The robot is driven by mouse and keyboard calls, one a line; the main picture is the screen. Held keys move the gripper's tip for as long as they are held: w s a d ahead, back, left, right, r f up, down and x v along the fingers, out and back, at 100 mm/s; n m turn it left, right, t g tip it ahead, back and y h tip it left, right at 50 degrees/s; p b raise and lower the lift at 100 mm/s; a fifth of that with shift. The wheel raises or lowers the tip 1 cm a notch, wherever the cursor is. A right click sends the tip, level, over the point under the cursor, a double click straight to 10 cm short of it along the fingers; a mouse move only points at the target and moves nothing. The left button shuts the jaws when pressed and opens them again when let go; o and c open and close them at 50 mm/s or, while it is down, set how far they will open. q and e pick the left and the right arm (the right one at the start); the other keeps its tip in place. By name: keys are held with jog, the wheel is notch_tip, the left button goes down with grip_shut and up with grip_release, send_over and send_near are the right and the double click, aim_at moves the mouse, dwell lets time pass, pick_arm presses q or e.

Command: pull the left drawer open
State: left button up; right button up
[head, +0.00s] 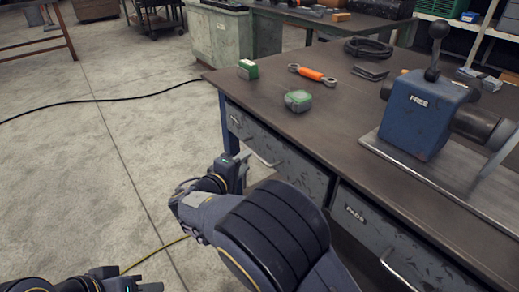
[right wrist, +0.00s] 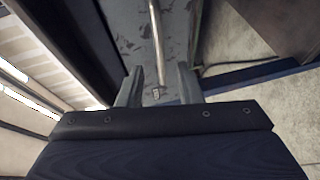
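The left drawer (head: 290,168) is a scuffed grey front under the near left part of the workbench, and it looks shut. Its metal bar handle (head: 263,159) shows just right of my right gripper (head: 243,160). In the right wrist view the handle (right wrist: 157,35) runs between the two separated fingers of my right gripper (right wrist: 160,78), with a gap on each side. Whether the fingertips reach past the bar is hard to tell. My right arm hides part of the drawer front. My left gripper (head: 125,284) shows only partly at the bottom left edge; its fingers are unclear.
A second drawer (head: 372,232) with its own handle is to the right. The floor at left is largely free, with a black cable (head: 100,101).

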aim_at(255, 152)
jog(key=x, duration=0.6)
jog(key=shift+w+d+f+b, duration=0.1)
jog(key=shift+w+d+b, duration=0.05)
jog(key=shift+b, duration=0.25)
grip_shut()
